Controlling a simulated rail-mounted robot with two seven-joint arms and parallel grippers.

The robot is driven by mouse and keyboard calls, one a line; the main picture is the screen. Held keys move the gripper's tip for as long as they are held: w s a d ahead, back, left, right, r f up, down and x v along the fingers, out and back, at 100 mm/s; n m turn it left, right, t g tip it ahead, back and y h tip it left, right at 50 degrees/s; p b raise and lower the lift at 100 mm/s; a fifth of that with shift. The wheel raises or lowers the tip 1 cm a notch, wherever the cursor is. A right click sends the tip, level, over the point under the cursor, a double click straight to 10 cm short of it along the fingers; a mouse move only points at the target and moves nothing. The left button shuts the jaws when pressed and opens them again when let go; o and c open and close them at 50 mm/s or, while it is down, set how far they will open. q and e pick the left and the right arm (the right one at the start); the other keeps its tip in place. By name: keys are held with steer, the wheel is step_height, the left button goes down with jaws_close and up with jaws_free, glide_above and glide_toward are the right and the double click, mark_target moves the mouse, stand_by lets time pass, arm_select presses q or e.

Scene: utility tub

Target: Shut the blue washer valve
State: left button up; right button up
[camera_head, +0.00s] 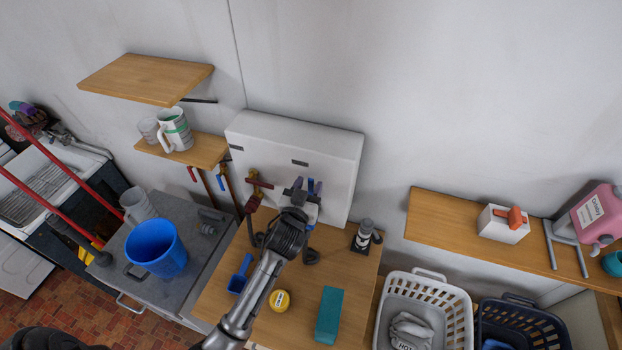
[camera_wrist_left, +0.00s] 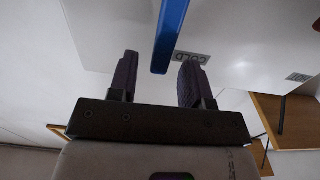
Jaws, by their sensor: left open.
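My left gripper (camera_head: 304,186) is open in front of the white wall box (camera_head: 335,150). In the left wrist view the blue valve's long flat handle (camera_wrist_left: 170,32) reaches into the gap between the two dark fingers, with a finger on each side and space around it. A COLD label (camera_wrist_left: 193,57) is on the white surface beside the handle. In the head view only a small part of the blue handle (camera_head: 318,187) shows beside the gripper; the valve body is hidden. A red-handled valve (camera_head: 257,183) with brass fittings is to the left. My right gripper is not in view.
Below, a wooden counter (camera_head: 215,297) holds a blue scoop (camera_head: 240,273), a yellow round item (camera_head: 279,300), a teal box (camera_head: 328,315) and a dark-based bottle (camera_head: 363,236). A blue bucket (camera_head: 157,247) stands left. A shelf (camera_head: 435,220) and laundry baskets (camera_head: 462,303) are right.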

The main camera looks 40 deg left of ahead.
arm_select(q)
steer(key=shift+x, duration=1.1)
steer(key=shift+c, duration=0.4)
steer(key=shift+s, duration=0.1)
jaws_close()
